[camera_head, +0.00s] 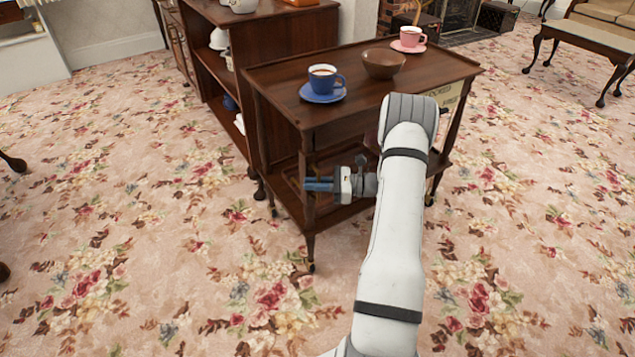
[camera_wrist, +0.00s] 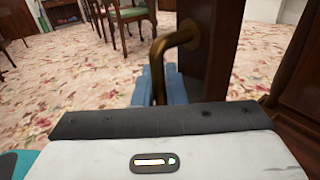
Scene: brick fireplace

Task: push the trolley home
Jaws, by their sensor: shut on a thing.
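The trolley (camera_head: 360,107) is dark wood with a top, a lower shelf and legs on small castors, on a floral carpet. On its top stand a blue cup (camera_head: 323,79) on a blue saucer (camera_head: 323,93), a brown bowl (camera_head: 384,64) and a pink cup (camera_head: 410,37) on a pink saucer. My gripper (camera_head: 318,185) is at the trolley's near side, below the top. In the wrist view, its blue fingers (camera_wrist: 160,85) are shut around a brass handle (camera_wrist: 172,42) fixed to a dark wooden post (camera_wrist: 213,55). My arm hides part of the near right side.
A dark wooden shelf unit (camera_head: 222,55) with crockery stands close against the trolley's left side. A wooden table (camera_head: 590,43) and a sofa (camera_head: 606,12) are at the back right. The carpet (camera_head: 110,230) is clear at left and front.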

